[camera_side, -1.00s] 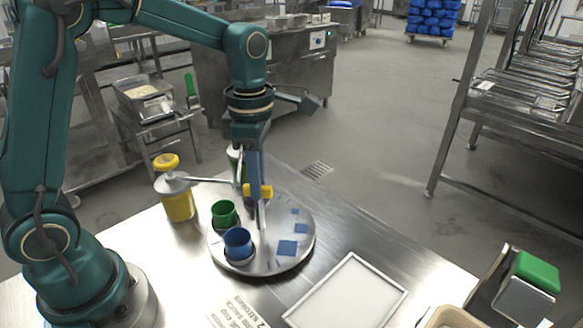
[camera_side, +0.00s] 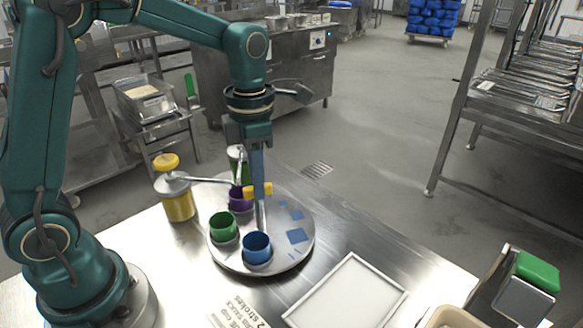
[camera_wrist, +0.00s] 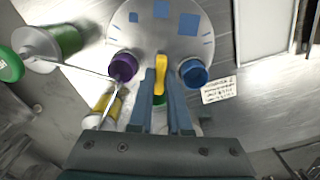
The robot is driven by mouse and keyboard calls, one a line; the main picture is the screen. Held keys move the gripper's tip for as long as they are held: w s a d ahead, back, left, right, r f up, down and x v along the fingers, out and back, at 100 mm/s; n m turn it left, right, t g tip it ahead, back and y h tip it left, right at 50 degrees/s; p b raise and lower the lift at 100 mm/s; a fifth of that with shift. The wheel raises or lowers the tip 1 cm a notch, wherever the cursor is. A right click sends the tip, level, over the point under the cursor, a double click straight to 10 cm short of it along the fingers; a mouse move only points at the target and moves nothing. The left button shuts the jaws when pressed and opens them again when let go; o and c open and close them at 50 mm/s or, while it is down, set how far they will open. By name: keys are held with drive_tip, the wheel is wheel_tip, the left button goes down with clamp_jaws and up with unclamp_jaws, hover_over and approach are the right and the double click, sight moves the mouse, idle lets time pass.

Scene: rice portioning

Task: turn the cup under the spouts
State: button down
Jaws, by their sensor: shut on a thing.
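A round metal turntable (camera_side: 283,262) carries a blue cup (camera_side: 257,248) at its front, a green cup (camera_side: 223,226) at its left and a purple cup (camera_side: 240,203) at its back left. My gripper (camera_side: 259,192) is shut on the yellow handle (camera_wrist: 160,75) above the turntable. A yellow pump bottle (camera_side: 179,206) and a green pump bottle (camera_side: 237,165) stand beside the turntable. Their spouts meet over the purple cup, which also shows in the wrist view (camera_wrist: 123,65). My fingers mostly hide the green cup in the wrist view.
Blue squares (camera_side: 297,236) mark the turntable's right part. A white-rimmed tray (camera_side: 350,292) and a printed card (camera_side: 240,312) lie on the steel table in front. A green-topped object (camera_side: 536,271) stands at the right. The table right of the turntable is clear.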

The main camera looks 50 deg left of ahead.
drive_tip(key=shift+r+n, duration=0.1)
drive_tip(key=shift+n, duration=0.4)
idle(0.3)
drive_tip(key=c, duration=0.9)
unclamp_jaws()
drive_tip(key=shift+o, duration=0.2)
drive_tip(key=shift+r, duration=2.5)
drive_tip(key=shift+r, duration=0.1)
